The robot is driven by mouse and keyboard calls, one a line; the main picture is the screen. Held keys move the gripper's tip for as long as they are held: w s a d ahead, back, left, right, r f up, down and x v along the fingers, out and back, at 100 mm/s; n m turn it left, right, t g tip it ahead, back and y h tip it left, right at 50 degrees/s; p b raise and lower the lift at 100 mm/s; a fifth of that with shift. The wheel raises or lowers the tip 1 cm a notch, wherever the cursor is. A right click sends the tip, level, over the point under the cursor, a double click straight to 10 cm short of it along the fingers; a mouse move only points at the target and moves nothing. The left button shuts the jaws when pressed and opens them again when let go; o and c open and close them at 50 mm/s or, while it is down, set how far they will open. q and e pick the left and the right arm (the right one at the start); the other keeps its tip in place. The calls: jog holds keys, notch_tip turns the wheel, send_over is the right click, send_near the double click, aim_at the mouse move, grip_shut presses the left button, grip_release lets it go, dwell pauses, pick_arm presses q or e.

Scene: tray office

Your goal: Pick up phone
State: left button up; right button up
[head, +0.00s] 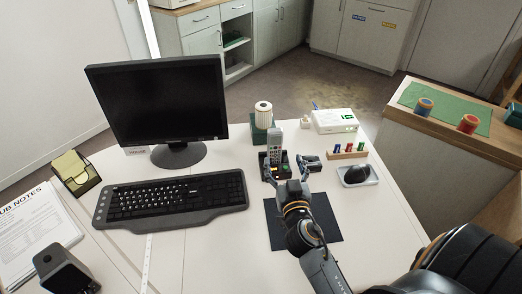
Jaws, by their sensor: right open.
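The phone (275,146) is a grey cordless handset with a small screen and keypad. It stands upright in a dark base on the white desk, right of the monitor. My right gripper (289,168) is open, its fingers spread in front of the phone's lower part and base. The fingers and wrist hide part of the base. I cannot tell whether a finger touches it. My left gripper is not in view.
A black monitor (158,100) and keyboard (172,197) fill the desk's left half. A paper roll (263,115) stands behind the phone. A white router (334,121), colored pegs (347,151) and a mouse (357,174) are at right.

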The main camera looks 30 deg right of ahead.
aim_at(276, 134)
jog(key=p+x, duration=0.1)
jog(key=x, duration=0.6)
jog(key=shift+w+d, duration=0.1)
jog(key=shift+w+d+r+p, duration=0.15)
jog(key=shift+w+r+p, duration=0.1)
jog(key=shift+w+p, duration=0.2)
jog(key=x, duration=0.2)
jog(key=p+x, duration=0.1)
jog(key=shift+w+r, duration=0.25)
jog(key=shift+w, duration=0.1)
jog(key=shift+w+d+f, duration=0.1)
jog(key=shift+w+d, duration=0.15)
jog(key=shift+w, duration=0.2)
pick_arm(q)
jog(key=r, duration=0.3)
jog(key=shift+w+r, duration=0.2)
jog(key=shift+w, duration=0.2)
pick_arm(e)
grip_shut()
